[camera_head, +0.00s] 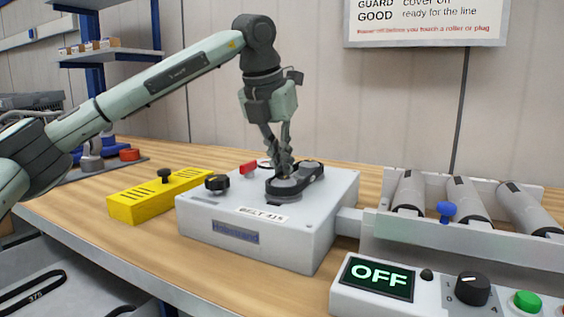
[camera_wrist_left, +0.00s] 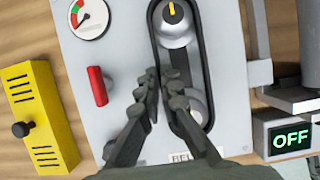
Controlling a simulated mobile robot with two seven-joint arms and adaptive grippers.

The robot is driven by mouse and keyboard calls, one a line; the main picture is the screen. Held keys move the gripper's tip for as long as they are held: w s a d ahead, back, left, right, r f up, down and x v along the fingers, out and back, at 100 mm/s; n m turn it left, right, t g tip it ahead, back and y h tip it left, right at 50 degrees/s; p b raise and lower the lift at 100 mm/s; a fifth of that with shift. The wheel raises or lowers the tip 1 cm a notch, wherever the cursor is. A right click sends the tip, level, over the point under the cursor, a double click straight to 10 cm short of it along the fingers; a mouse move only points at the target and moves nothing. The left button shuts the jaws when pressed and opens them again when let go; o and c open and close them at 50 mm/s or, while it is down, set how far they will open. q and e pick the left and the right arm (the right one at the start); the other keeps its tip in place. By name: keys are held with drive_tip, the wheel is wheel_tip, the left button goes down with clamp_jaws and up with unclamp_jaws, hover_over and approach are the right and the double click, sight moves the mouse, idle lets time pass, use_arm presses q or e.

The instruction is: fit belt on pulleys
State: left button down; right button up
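A grey drive box (camera_head: 215,215) labelled BELT 415 stands on the bench. On its top, a black belt (camera_head: 318,174) loops around two grey pulleys, the near one (camera_head: 284,196) and the far one; both pulleys (camera_wrist_left: 172,28) also show in the left wrist view. My left gripper (camera_head: 284,168) points down over the belt. In the left wrist view its fingertips (camera_wrist_left: 161,75) are close together over the belt's left strand, with a narrow gap. Whether they pinch the belt is hidden. The fingers cover part of the near pulley. My right gripper is not in view.
A yellow cover (camera_head: 150,200) with a black knob lies left of the box. A red lever (camera_wrist_left: 97,86) and a gauge (camera_wrist_left: 89,18) sit on the box top. A roller conveyor (camera_head: 400,228) stands right. The control panel display (camera_head: 377,278) reads OFF. Spare belts lie lower left.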

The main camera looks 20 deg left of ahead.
use_arm(q)
drive_tip(key=shift+f, duration=0.15)
drive_tip(key=c, duration=1.6)
unclamp_jaws()
drive_tip(key=shift+c, duration=0.2)
drive_tip(key=shift+r+p, duration=2.6)
drive_tip(key=shift+r, duration=0.9)
